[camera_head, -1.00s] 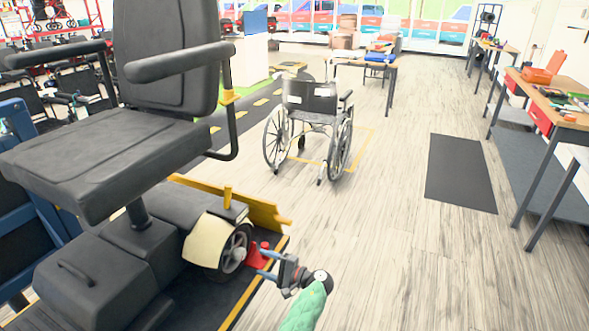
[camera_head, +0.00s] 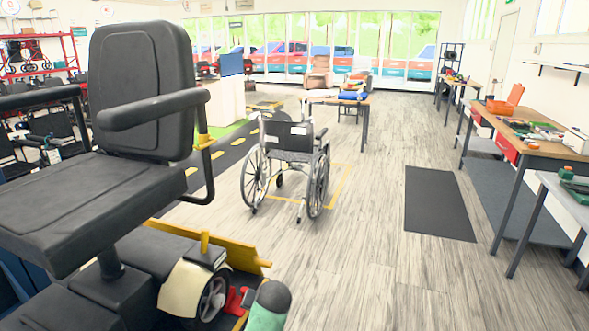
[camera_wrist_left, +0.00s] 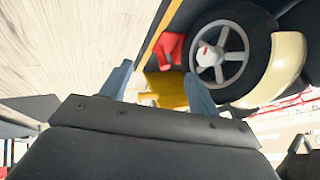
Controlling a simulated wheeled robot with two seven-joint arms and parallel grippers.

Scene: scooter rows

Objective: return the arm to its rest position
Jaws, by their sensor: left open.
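My left gripper shows in the left wrist view (camera_wrist_left: 158,85), its two blue-grey fingers apart with nothing held between them. Beyond the fingers are a red wheel chock (camera_wrist_left: 172,47) and a scooter wheel (camera_wrist_left: 222,52). In the head view, the green and dark link of my arm is at the bottom edge, and the gripper itself is hidden. The red chock (camera_head: 236,299) sits against or close beside the wheel (camera_head: 211,299) of the large black-seated scooter (camera_head: 140,120). My right gripper is in neither view.
The scooter and its yellow-edged platform (camera_head: 249,257) fill the left side. A wheelchair (camera_head: 287,140) stands ahead on the floor. Workbenches (camera_head: 540,146) line the right wall. The floor around the dark mat (camera_head: 437,203) is open.

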